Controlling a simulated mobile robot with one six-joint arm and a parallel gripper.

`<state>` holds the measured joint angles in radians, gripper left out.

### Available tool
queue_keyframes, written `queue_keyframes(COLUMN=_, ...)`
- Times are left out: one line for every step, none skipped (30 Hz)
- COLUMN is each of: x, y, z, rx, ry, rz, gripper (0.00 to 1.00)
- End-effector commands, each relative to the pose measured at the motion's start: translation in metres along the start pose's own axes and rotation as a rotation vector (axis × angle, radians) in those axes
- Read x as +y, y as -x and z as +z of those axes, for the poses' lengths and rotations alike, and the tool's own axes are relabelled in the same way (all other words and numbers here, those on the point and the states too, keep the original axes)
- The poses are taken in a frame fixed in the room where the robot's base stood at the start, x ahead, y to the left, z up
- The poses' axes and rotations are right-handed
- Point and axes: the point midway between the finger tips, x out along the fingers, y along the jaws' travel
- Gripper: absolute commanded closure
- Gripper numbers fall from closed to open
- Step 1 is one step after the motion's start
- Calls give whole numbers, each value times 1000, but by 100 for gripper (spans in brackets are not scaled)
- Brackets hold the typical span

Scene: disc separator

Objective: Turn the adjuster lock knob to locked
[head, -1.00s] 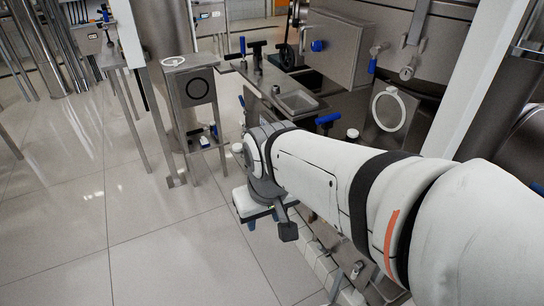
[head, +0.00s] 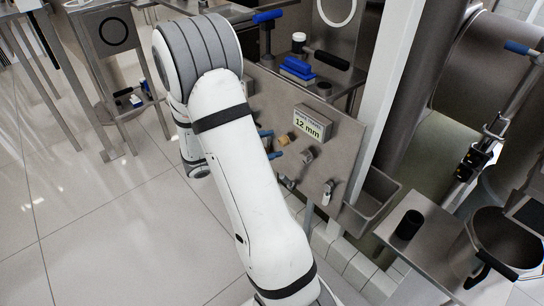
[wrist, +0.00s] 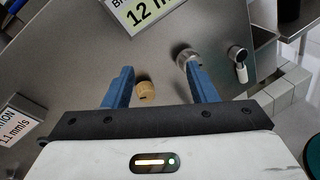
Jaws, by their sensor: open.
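A steel panel (head: 345,140) carries a small brass knob (wrist: 146,90), a silver round knob (wrist: 186,56) and a small lever (wrist: 238,62). No lettering tells me which one is the adjuster lock knob. My gripper (wrist: 159,68) is open, its two blue fingers pointing at the panel. In the wrist view the brass knob shows between the fingers, nearer the left one. The silver knob is by the right fingertip; I cannot tell whether they touch. In the head view the blue fingertips (head: 269,145) show just left of the brass knob (head: 283,139).
Another sign (wrist: 20,118) is at the left in the wrist view. A steel trough (head: 372,196) lies right of the panel. The tiled floor (head: 90,220) at left is open.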

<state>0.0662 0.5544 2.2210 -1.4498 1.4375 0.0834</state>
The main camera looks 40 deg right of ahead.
Motion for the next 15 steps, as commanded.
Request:
queue_keyframes(x=-4, y=-8, z=-36, rx=-24, ry=43, rz=57, gripper=48)
queue_keyframes(x=-1, y=-10, z=-46, rx=-35, ry=61, rz=91, gripper=48)
queue_keyframes(x=1, y=-12, z=-59, rx=-47, ry=82, rz=131, gripper=48)
queue_keyframes(x=3, y=-13, z=-68, rx=-54, ry=97, rz=157, gripper=48)
queue_keyframes(x=4, y=-14, z=-75, rx=-60, ry=107, rz=180, gripper=48)
queue_keyframes(x=6, y=-14, z=-82, rx=-67, ry=119, rz=205, gripper=48)
queue_keyframes(x=7, y=-14, z=-87, rx=-71, ry=126, rz=220, gripper=48)
queue_keyframes(x=8, y=-15, z=-90, rx=-73, ry=132, rz=232, gripper=48)
queue_keyframes(x=10, y=-16, z=-93, rx=-75, ry=136, rz=244, gripper=48)
queue_keyframes(x=10, y=-17, z=-94, rx=-76, ry=139, rz=249, gripper=48)
queue_keyframes(x=11, y=-19, z=-95, rx=-77, ry=140, rz=253, gripper=48)
queue_keyframes(x=12, y=-22, z=-95, rx=-78, ry=141, rz=256, gripper=48)
queue_keyframes(x=13, y=-26, z=-95, rx=-78, ry=141, rz=255, gripper=48)
queue_keyframes(x=14, y=-30, z=-94, rx=-79, ry=141, rz=254, gripper=48)
queue_keyframes(x=16, y=-36, z=-94, rx=-79, ry=141, rz=254, gripper=48)
